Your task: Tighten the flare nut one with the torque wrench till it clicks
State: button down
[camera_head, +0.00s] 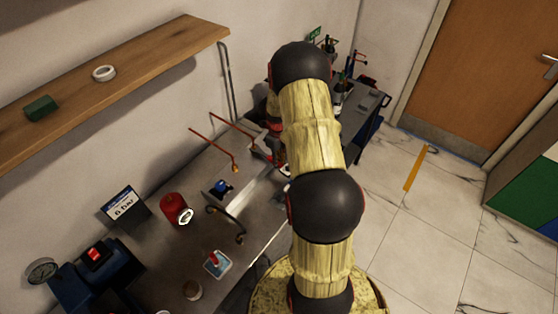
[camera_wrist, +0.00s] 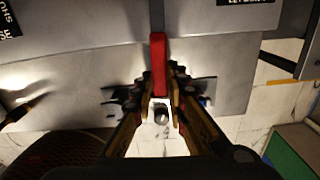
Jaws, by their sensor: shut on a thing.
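My gripper (camera_wrist: 160,84) is shut on a red-handled tool (camera_wrist: 158,62) in the wrist view. The tool looks like the torque wrench, and a short metal end (camera_wrist: 161,115) shows between the fingers. In the head view my arm hides most of the gripper and the tool. Two copper pipes rise over the bench on the left of my arm. One ends in a brass fitting (camera_head: 235,168), which looks like a flare nut. I cannot tell which nut is number one, or whether the tool touches any nut.
The grey bench (camera_head: 150,240) holds a red cylinder (camera_head: 175,208), a blue-knobbed block (camera_head: 221,187), a black hose (camera_head: 228,222), a "6 bar" sign (camera_head: 122,206) and a blue machine (camera_head: 95,270). A wooden shelf (camera_head: 130,60) hangs above. The tiled floor (camera_head: 440,235) is open at right.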

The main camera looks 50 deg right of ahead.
jog(key=shift+w+a+m, duration=0.15)
jog(key=shift+a+m, duration=0.95)
jog(key=shift+a, duration=0.2)
jog(key=shift+w+a+f+m, duration=0.1)
jog(key=shift+w+a+m, duration=0.1)
jog(key=shift+a+m, duration=0.6)
jog(key=shift+w+a+m, duration=0.2)
jog(key=shift+a+m, duration=0.4)
jog(key=shift+a, duration=0.3)
dwell(1.1)
jog(key=shift+s+d+n+b, duration=0.15)
jog(key=shift+d+n+b, duration=0.05)
jog(key=shift+d+n, duration=0.3)
jog(key=shift+s+d+n+b, duration=0.2)
jog(key=shift+d+n, duration=0.2)
jog(key=shift+d, duration=0.2)
dwell(0.4)
jog(key=shift+s+a, duration=0.25)
jog(key=shift+s, duration=0.55)
jog(key=shift+s+a, duration=0.2)
jog(key=shift+s, duration=0.55)
jog(key=shift+s+a, duration=0.25)
jog(key=shift+s, duration=0.55)
jog(key=shift+p, duration=0.3)
